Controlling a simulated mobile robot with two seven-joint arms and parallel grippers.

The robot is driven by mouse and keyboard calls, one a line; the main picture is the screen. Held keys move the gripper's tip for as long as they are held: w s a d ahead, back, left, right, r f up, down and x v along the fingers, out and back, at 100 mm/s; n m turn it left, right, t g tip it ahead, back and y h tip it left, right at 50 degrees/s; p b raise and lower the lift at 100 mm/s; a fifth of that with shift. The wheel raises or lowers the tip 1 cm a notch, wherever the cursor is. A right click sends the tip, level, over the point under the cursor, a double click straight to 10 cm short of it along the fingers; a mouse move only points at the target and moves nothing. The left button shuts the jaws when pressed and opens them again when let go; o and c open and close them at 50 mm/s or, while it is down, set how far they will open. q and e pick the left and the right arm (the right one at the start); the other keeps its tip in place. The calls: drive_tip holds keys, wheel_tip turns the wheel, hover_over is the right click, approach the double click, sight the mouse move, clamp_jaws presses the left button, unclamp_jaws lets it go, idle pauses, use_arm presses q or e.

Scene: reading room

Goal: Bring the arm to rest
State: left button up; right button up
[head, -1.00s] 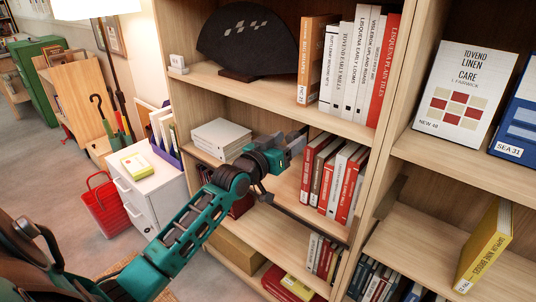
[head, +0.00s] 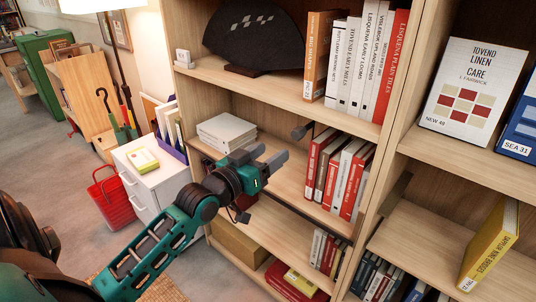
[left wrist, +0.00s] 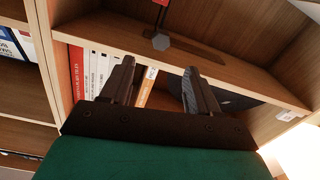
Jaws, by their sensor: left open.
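My left arm (head: 165,240), teal and black, reaches in from the lower left of the head view. Its left gripper (head: 271,157) is open and empty, in front of the middle shelf of the bookcase, between a stack of white books and a row of red and white books. In the left wrist view the two dark fingers (left wrist: 160,78) stand apart with nothing between them. My right gripper is not in view.
The bookcase holds red and white books (head: 337,172), a white stack (head: 226,131) and a black fan (head: 252,36). A dark bar crosses below the middle shelf. A white drawer cabinet (head: 150,178) and red basket (head: 112,203) stand left; open floor lies beyond.

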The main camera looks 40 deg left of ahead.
use_arm(q)
drive_tip(key=s+d+f+m+g, duration=0.1)
drive_tip(key=s+d+f+g, duration=0.1)
drive_tip(key=s+d+f, duration=0.3)
drive_tip(key=s+d+f+m+g, duration=0.1)
drive_tip(key=s+d+f, duration=0.4)
drive_tip(key=f, duration=0.6)
drive_tip(key=s+d+f+m+g+h, duration=0.1)
drive_tip(key=s+d+f+g, duration=0.3)
drive_tip(key=f, duration=0.5)
drive_tip(key=s+d, duration=0.2)
drive_tip(key=s, duration=0.1)
drive_tip(key=shift+s+m, duration=0.3)
drive_tip(key=shift+m, duration=0.1)
drive_tip(key=shift+a+r, duration=0.1)
